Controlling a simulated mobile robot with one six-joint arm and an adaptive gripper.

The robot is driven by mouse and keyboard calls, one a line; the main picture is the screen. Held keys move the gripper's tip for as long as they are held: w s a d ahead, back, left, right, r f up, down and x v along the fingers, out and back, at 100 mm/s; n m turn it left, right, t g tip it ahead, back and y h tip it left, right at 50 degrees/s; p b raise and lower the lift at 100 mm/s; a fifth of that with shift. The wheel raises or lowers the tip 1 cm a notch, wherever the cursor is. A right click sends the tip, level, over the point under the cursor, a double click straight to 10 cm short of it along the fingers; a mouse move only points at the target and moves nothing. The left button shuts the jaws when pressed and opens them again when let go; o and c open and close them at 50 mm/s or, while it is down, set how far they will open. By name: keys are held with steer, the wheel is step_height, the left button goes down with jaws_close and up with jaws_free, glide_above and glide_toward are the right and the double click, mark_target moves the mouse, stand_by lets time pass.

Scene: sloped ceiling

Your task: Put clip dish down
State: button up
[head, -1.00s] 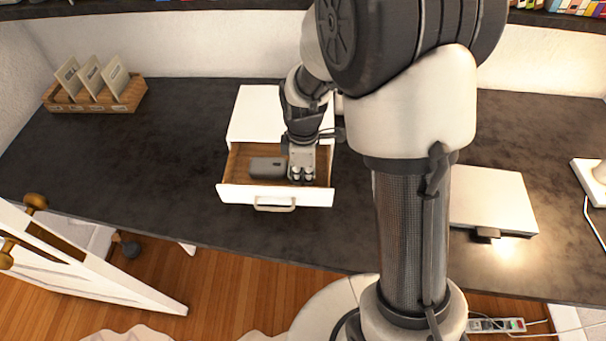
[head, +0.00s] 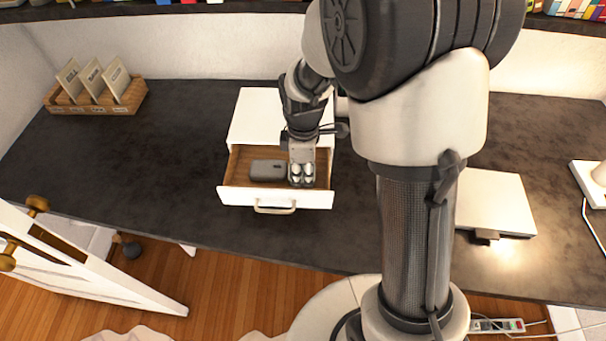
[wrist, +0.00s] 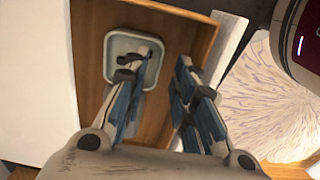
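The clip dish (wrist: 112,47) is a pale grey-green, round-cornered dish, seen in the wrist view lying on the drawer's wooden floor. Small dark shapes show over its middle; I cannot tell whether they are clips or parts of a finger. My gripper (wrist: 168,62) reaches down into the drawer with its fingers apart. The left finger overlaps the dish, and the right finger is outside the dish's right edge, with bare wood between them. In the head view my gripper (head: 302,178) is in the drawer's right half and hides most of the dish.
The open drawer (head: 275,196) has a white front with a handle and belongs to a white cabinet (head: 262,115) on the dark desk. A dark grey case (head: 268,170) lies in the drawer left of my gripper. A card holder (head: 100,108) stands far left.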

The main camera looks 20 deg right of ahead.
steer(key=s+d+r+m+t+p, duration=0.1)
steer(key=s+r+m, duration=0.25)
steer(key=r, duration=0.65)
steer(key=s+r+m+t+p, duration=0.15)
steer(key=s+r, duration=0.25)
steer(key=r, duration=0.5)
steer(key=s+r+m+t, duration=0.2)
steer(key=s+r+m, duration=0.2)
steer(key=s+m, duration=0.5)
steer(key=shift+s+d, duration=0.4)
steer(key=shift+s, duration=1.2)
steer(key=shift+c, duration=0.4)
